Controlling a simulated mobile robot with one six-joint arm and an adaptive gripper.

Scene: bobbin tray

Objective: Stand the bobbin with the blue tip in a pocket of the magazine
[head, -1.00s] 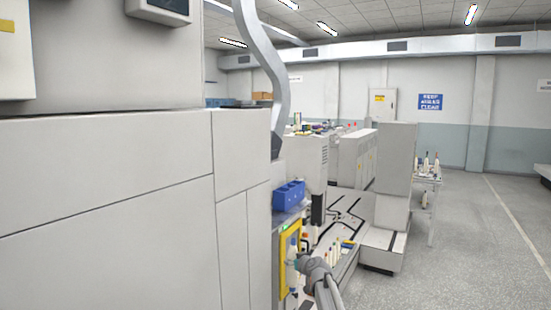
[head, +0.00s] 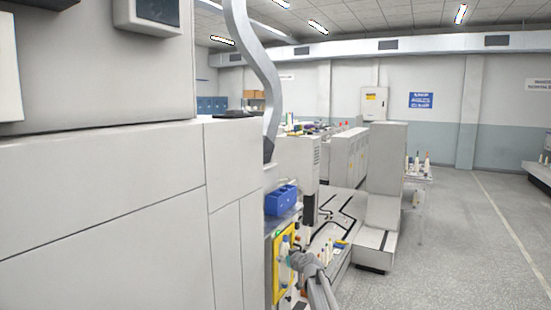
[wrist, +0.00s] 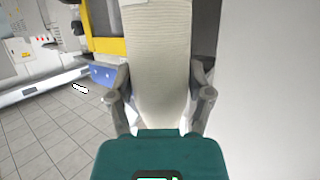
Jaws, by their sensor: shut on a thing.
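My gripper (wrist: 163,92) is shut on a cream-coloured bobbin (wrist: 160,55), with one grey finger on each side of it. The top of the bobbin runs out of the wrist view, so its tip colour does not show there. In the head view my gripper is small and low, beside a yellow frame (head: 277,290) on the machine's side. I cannot make out the held bobbin clearly there. Several small upright bobbins (head: 418,162) stand on a white table at the right. I cannot tell which object is the magazine.
A large pale machine cabinet (head: 100,210) fills the left side, close to me. A blue bin (head: 281,199) sits on a ledge above the yellow frame. Grey cabinets (head: 385,180) stand farther back. The floor (head: 450,250) at the right is open.

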